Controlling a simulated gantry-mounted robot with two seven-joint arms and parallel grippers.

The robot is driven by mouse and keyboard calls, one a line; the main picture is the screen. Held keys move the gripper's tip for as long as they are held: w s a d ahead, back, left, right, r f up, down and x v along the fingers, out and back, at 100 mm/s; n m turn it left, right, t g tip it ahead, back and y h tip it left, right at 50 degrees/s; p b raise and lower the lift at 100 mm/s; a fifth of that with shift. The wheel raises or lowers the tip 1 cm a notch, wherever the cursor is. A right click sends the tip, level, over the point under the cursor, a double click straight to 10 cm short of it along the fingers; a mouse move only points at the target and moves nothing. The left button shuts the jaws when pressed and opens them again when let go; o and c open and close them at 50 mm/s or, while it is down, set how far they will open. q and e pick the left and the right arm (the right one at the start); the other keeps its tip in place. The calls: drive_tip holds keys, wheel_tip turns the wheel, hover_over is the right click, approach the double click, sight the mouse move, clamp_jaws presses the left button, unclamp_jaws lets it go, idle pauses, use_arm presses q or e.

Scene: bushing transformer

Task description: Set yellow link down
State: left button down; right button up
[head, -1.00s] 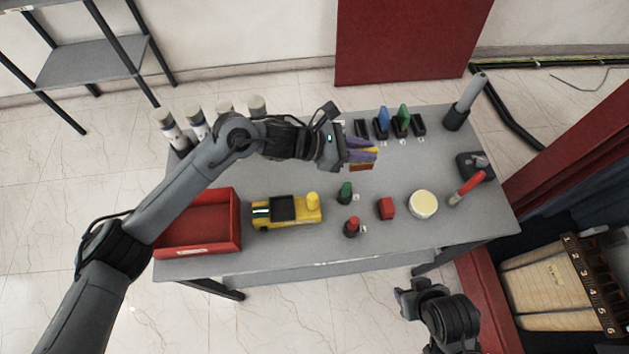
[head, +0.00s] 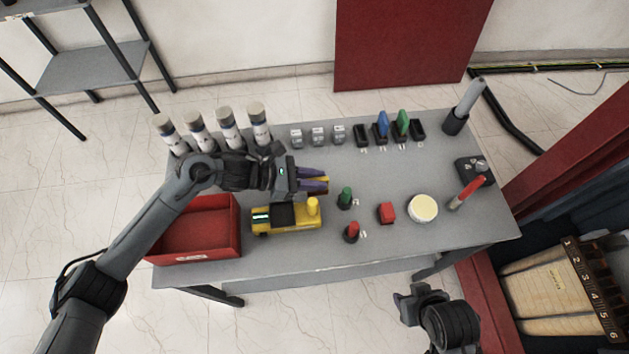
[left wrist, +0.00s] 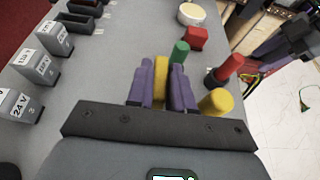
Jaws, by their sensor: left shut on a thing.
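My left gripper (head: 314,183) is shut on the yellow link (left wrist: 161,78), with its purple fingers on both sides of it. In the head view a bit of yellow shows between the fingers, above the grey table (head: 270,260), just behind the yellow device with the yellow knob (head: 313,206). I cannot tell whether the link touches the table. A blue link (head: 383,119) and a green link (head: 402,120) stand in black holders at the back. Black holders at either end (head: 362,135) (head: 418,130) look empty. My right gripper (head: 408,301) hangs off the front edge; its jaws are unclear.
A red bin (head: 240,225) is at the left. Green (head: 346,198) and red (head: 352,231) knobs, a red block (head: 386,213) and a round cream-topped thing (head: 422,208) stand to the right. Grey labelled blocks (head: 318,136) and tall cylinders (head: 228,127) line the back.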

use_arm(q)
drive_tip(key=shift+f, duration=0.7)
drive_tip(key=shift+f+b, duration=0.2)
drive_tip(key=shift+b, duration=0.15)
drive_tip(key=c, duration=1)
unclamp_jaws()
drive_tip(key=shift+r, duration=0.15)
drive_tip(key=shift+r+p, duration=0.15)
drive_tip(key=shift+p, duration=0.25)
drive_tip(key=v, duration=1.2)
